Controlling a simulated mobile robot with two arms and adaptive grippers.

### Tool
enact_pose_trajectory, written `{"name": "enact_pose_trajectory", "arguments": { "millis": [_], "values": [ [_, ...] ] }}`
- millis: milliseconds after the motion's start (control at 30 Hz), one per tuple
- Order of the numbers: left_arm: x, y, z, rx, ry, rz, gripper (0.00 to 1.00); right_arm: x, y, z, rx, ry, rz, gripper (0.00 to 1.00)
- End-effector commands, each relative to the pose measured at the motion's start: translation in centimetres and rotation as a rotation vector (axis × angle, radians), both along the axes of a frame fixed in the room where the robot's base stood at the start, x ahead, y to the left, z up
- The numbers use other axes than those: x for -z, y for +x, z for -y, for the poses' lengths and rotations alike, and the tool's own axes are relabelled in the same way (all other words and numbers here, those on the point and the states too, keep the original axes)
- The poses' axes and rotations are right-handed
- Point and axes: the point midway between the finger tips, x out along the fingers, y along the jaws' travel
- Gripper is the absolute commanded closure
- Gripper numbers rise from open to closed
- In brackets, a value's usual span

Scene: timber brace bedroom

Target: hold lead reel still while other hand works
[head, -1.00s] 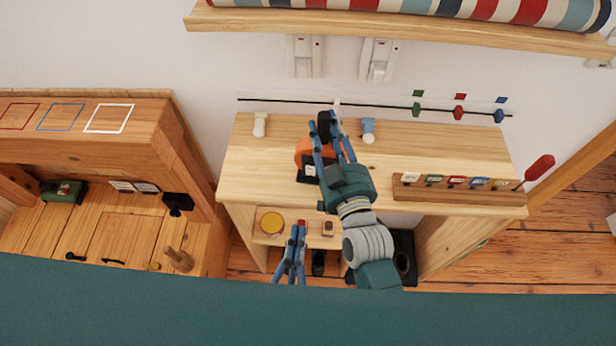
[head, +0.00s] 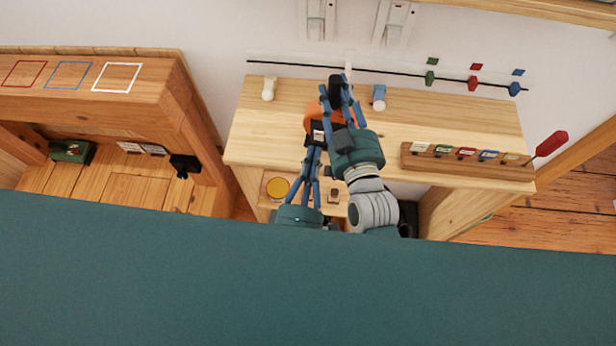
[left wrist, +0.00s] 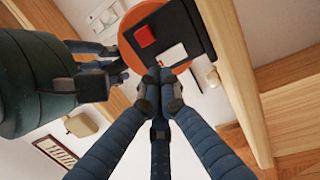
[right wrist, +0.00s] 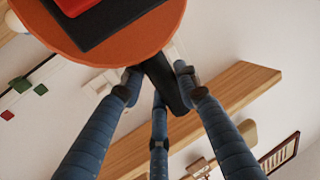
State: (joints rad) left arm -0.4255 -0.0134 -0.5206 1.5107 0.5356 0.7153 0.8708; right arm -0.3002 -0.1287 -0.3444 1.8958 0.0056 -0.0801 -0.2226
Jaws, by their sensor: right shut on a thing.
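The lead reel, an orange disc (head: 312,112) with a black front panel, stands on the wooden bench top. My right gripper (head: 335,95) is shut on a black grip-like part at the reel's rim; this part (right wrist: 162,82) shows between its fingers in the right wrist view. My left gripper (head: 315,150) is just in front of the reel's panel, below the right one. In the left wrist view its fingertips (left wrist: 160,92) are drawn together with nothing visible between them. They overlap the lower edge of the panel (left wrist: 185,22); I cannot tell whether they touch it.
Wall sockets (head: 395,20) are behind. A yellow-topped tin (head: 277,188) is on the shelf below. A wooden cabinet stands left.

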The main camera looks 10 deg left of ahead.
Motion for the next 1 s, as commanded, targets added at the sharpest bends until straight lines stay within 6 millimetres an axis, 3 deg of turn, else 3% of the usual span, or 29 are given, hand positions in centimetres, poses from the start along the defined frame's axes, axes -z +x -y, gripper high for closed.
{"name": "enact_pose_trajectory", "arguments": {
  "millis": [100,300,1000],
  "values": [
    [-0.3,1.9,0.1,-0.001,0.000,0.002,1.00,0.0,0.0,0.0,0.000,0.000,0.001,1.00],
    [-0.4,3.3,0.3,-0.001,-0.001,-0.001,1.00,0.0,0.0,0.0,0.000,0.000,0.001,1.00],
    [-0.7,4.1,0.3,-0.002,-0.001,0.001,1.00,0.0,0.0,0.0,-0.001,0.001,0.000,1.00]
  ]
}}
